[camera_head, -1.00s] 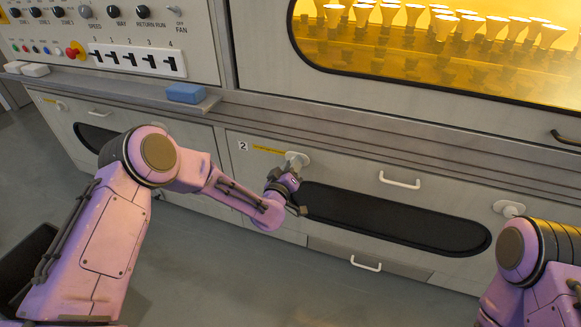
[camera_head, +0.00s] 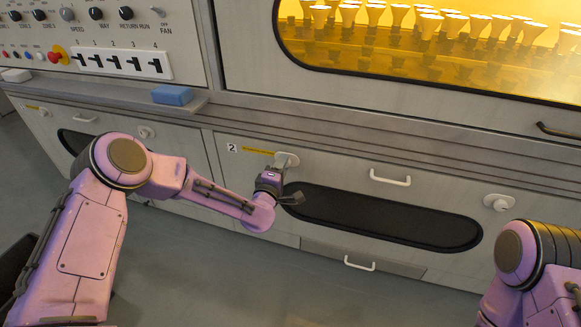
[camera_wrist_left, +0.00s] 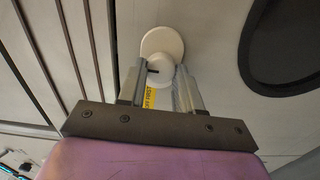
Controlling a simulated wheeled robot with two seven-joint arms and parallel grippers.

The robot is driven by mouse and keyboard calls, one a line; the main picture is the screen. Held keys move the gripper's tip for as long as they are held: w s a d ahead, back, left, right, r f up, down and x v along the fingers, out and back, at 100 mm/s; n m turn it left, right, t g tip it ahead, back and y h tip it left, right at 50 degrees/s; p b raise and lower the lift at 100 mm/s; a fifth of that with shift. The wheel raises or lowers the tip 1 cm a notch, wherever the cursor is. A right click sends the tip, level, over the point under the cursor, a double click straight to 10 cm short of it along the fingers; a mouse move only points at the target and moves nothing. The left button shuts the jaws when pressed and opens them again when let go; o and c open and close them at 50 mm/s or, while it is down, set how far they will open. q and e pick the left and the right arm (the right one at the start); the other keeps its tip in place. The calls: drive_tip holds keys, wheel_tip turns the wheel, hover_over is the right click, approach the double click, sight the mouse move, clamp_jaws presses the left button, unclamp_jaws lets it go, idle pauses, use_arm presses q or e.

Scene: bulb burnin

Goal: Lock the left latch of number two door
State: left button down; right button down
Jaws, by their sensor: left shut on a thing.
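Number two door (camera_head: 340,178) is a pale panel marked "2" with a long dark window, and it looks closed. Its left latch (camera_head: 287,159) is a white round knob at the door's upper left, beside a yellow label. My left gripper (camera_head: 278,170) is at this latch. In the left wrist view the fingers (camera_wrist_left: 160,82) are shut on the knob of the latch (camera_wrist_left: 162,45), which has a dark slot mark on its face. The round base plate shows beyond the fingers. The door's right latch (camera_head: 499,202) is free. My right gripper is out of view.
A white handle (camera_head: 390,178) is at the door's top middle, and a lower drawer handle (camera_head: 360,264) is below. A ledge with a blue block (camera_head: 172,95) juts out above left. The floor (camera_head: 225,285) in front is clear.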

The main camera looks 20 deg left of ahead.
use_arm(q)
drive_tip(key=shift+n, duration=0.3)
idle(0.4)
drive_tip(key=c, duration=0.8)
unclamp_jaws()
drive_tip(key=shift+o, duration=0.2)
drive_tip(key=shift+s, duration=0.1)
drive_tip(key=s+p, duration=0.2)
drive_tip(key=s, duration=0.8)
drive_tip(key=shift+s+a, duration=0.2)
drive_tip(key=shift+a, duration=0.05)
